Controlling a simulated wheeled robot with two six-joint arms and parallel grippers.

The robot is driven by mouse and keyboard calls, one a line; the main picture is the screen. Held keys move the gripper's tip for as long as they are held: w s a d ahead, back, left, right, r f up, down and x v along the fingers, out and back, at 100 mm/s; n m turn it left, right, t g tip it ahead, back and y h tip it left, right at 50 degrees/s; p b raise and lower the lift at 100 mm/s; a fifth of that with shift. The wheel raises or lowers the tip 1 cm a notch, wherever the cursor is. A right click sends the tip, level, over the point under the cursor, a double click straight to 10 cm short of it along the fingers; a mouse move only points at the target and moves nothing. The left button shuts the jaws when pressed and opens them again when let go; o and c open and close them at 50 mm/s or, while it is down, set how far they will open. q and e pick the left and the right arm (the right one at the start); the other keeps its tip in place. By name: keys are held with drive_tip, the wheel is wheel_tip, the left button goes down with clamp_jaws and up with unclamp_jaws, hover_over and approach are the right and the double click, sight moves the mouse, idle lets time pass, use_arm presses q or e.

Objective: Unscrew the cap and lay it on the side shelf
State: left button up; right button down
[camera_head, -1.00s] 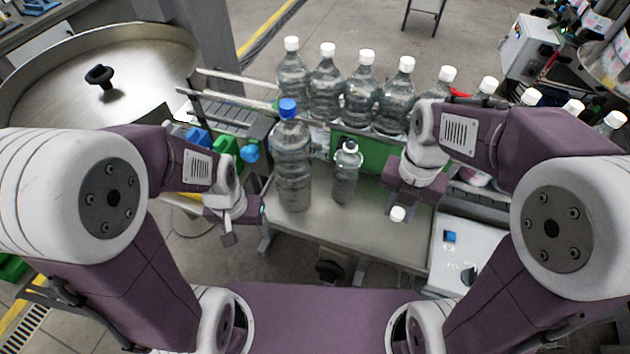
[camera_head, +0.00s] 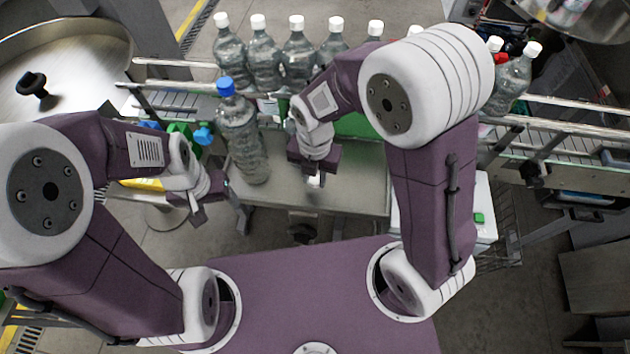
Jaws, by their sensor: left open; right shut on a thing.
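My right gripper (camera_head: 314,176) is shut on a small white piece (camera_head: 314,181), which looks like a white cap, above the steel table. The small bottle is not visible now; my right arm covers that part of the table. A large clear bottle with a blue cap (camera_head: 226,86) stands upright on the table, left of my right gripper. My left gripper (camera_head: 199,208) is open and empty, left of the table and the large bottle. I cannot make out the side shelf for certain.
Several clear bottles with white caps (camera_head: 297,55) stand in a row along the conveyor behind the table (camera_head: 350,190). A white box (camera_head: 484,205) with a green button stands at the table's right, partly behind my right arm. A round metal turntable (camera_head: 85,65) is at upper left.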

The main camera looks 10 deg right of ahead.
sight(314, 180)
wheel_tip(314, 180, down, 4)
drive_tip(key=shift+w+a+r+p, duration=0.1)
drive_tip(key=shift+w+p, duration=0.05)
drive_tip(key=shift+p, duration=0.25)
drive_tip(key=shift+f, duration=0.25)
drive_tip(key=c, duration=1.3)
unclamp_jaws()
drive_tip(key=shift+o, duration=0.9)
